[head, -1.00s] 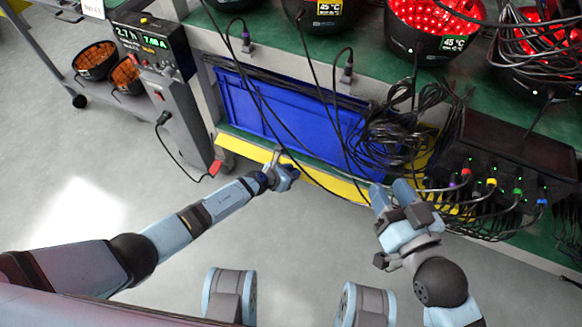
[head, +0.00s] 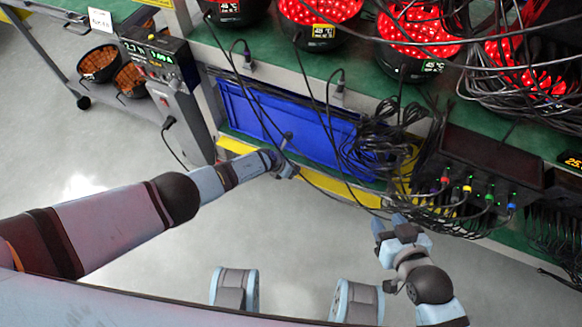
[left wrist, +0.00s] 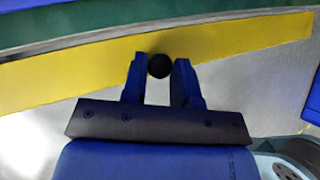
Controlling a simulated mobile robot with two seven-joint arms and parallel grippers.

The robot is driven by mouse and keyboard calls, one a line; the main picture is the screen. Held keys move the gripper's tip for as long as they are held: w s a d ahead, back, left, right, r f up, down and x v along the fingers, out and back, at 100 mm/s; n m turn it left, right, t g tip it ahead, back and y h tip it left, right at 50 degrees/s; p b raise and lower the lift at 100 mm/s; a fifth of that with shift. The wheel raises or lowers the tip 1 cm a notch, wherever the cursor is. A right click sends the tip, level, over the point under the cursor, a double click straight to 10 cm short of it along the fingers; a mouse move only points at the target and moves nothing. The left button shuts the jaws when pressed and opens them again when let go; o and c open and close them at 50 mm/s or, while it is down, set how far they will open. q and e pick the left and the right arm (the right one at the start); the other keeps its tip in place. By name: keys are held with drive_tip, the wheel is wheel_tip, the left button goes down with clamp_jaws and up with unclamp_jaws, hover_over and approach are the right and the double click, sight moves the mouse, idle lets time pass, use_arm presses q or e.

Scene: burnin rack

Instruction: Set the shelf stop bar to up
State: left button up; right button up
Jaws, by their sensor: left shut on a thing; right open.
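A long yellow bar (head: 232,146), which looks like the shelf stop bar, runs along the lower shelf's front edge below a blue bin (head: 262,112). My left gripper (head: 288,168) is at the bar, left of its middle. In the left wrist view my left gripper (left wrist: 158,78) is shut on a round black knob (left wrist: 158,66) that shows against the yellow bar (left wrist: 85,68). How the knob joins the bar is hidden. My right gripper (head: 388,222) is open and empty, near the bar's right end.
Dark cables hang across the bin and bar, with a thick bundle (head: 385,140) at right. A black box with coloured plugs (head: 490,165) stands right of it. A control post (head: 165,85) stands at left. The floor (head: 130,135) in front is clear.

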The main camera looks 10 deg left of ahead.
drive_tip(key=shift+f, duration=0.1)
idle(0.3)
use_arm(q)
drive_tip(key=o, duration=0.6)
drive_tip(key=shift+o, duration=0.2)
drive_tip(key=shift+s+a+r+p, duration=0.1)
drive_tip(key=shift+a+r+p, duration=0.05)
drive_tip(key=shift+r+p, duration=0.35)
drive_tip(key=p+v, duration=1.2)
drive_tip(key=shift+a+r, duration=0.25)
drive_tip(key=shift+a, duration=0.05)
drive_tip(key=shift+o, duration=0.2)
drive_tip(key=shift+s, duration=0.2)
use_arm(e)
drive_tip(key=shift+g+h, duration=0.4)
drive_tip(key=shift+g, duration=0.1)
drive_tip(key=r, duration=0.1)
drive_tip(key=d+r, duration=0.1)
drive_tip(key=r, duration=0.1)
drive_tip(key=s+r, duration=0.1)
drive_tip(key=r, duration=0.1)
drive_tip(key=shift+d+r, duration=0.15)
